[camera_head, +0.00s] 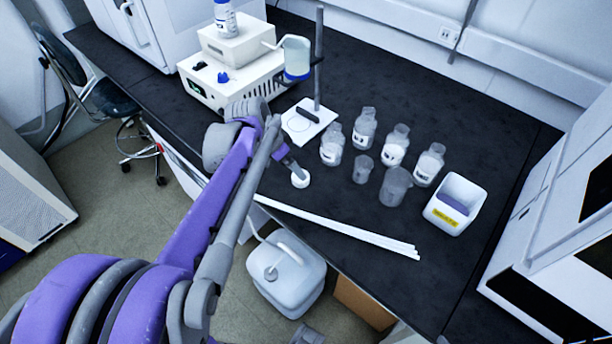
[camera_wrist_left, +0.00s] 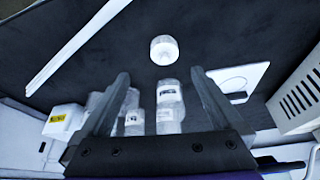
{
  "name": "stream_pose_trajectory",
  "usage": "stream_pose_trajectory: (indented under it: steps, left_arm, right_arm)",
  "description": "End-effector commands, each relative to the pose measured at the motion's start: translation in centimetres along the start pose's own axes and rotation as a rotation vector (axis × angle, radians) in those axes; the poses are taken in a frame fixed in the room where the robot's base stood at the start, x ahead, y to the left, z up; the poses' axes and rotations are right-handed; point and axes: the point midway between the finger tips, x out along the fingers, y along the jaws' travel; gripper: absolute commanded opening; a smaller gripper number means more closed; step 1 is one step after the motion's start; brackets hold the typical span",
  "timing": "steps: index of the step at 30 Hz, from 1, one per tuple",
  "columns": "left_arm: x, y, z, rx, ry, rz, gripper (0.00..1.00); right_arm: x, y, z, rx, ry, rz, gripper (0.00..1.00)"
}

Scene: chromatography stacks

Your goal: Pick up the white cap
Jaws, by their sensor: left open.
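The white cap (camera_head: 300,178) lies on the black bench near its front edge, just past the end of my left arm. In the left wrist view the round white cap (camera_wrist_left: 164,50) is whole and stands on the bench, beyond the fingertips and roughly centred between them. My left gripper (camera_head: 287,160) is open and empty, close to the cap. In the left wrist view its two fingers (camera_wrist_left: 161,74) are spread wide, with nothing between them. The cap seems apart from both fingers. My right gripper is not seen.
White rods (camera_head: 340,228) lie along the front edge. Several clear bottles (camera_head: 396,145) and a white bin (camera_head: 455,204) stand to the right. A stand with a white base (camera_head: 305,128) is behind the cap, with white instruments (camera_head: 230,70) beyond.

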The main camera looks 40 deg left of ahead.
Motion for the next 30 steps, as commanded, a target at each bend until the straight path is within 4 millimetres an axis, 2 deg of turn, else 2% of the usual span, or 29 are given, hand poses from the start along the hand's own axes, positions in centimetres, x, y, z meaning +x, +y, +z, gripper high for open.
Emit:
stream_pose_trajectory:
  steps: [4, 11, 21, 30]
  left_arm:
    - [2.7, 0.0, 0.0, 0.001, 0.0, 0.001, 0.99]
    - [4.6, -0.1, 0.0, 0.0, 0.0, 0.0, 0.99]
    - [9.1, -0.7, -0.2, 0.0, -0.001, 0.0, 0.99]
    - [9.5, -0.7, -0.2, -0.001, 0.0, -0.001, 0.99]
  right_arm:
    - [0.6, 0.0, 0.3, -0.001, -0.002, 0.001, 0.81]
    - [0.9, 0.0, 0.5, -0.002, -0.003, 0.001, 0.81]
    - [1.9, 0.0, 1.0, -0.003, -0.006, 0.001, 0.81]
    - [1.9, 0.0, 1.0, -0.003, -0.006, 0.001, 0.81]
